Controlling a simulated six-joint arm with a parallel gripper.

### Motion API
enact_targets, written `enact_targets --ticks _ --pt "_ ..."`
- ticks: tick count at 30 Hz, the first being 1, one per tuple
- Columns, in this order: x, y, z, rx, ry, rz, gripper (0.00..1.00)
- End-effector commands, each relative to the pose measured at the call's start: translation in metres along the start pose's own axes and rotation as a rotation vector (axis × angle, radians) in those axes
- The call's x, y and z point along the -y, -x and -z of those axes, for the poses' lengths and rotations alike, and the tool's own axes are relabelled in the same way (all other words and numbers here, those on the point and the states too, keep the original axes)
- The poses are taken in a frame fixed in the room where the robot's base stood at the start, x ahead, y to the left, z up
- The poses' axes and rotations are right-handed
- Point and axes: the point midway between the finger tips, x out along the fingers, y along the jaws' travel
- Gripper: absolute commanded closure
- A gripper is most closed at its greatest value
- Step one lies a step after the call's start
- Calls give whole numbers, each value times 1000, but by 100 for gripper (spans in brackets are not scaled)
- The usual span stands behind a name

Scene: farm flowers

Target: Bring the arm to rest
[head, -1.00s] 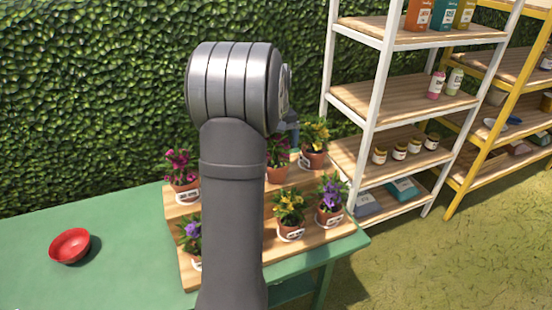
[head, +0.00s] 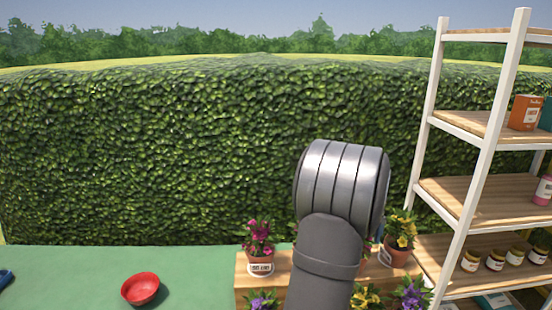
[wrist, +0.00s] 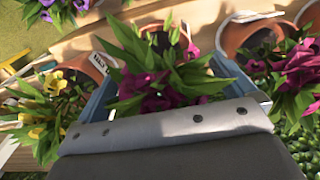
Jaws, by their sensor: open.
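My gripper (wrist: 168,78) shows in the wrist view with its blue-grey fingers apart, over the potted flowers. A magenta-flowered plant (wrist: 158,92) shows between and beyond the fingers, its lower part partly hidden by my gripper. I cannot tell whether the fingers touch its leaves. In the head view my grey arm rises in front of the flower stand, and my gripper is hidden behind it. A magenta plant (head: 258,238) stands left of my arm and a yellow one (head: 400,230) stands right of it.
A wooden stand (head: 243,280) holds several potted flowers on the green table (head: 60,280). A red bowl (head: 140,289) sits at left, with bare table around it. A white shelf unit (head: 465,195) stands at right. A hedge (head: 150,150) runs behind.

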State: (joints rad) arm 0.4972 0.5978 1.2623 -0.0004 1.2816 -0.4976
Motion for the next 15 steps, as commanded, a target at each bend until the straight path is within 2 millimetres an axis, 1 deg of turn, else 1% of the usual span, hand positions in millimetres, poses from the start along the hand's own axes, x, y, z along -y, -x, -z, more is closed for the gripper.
enact_targets --ticks 1,12,15 --pt "0 -12 -1 4 0 2 1" --pt "0 -84 -1 3 0 1 1" --pt "0 -63 1 -4 0 -2 1"
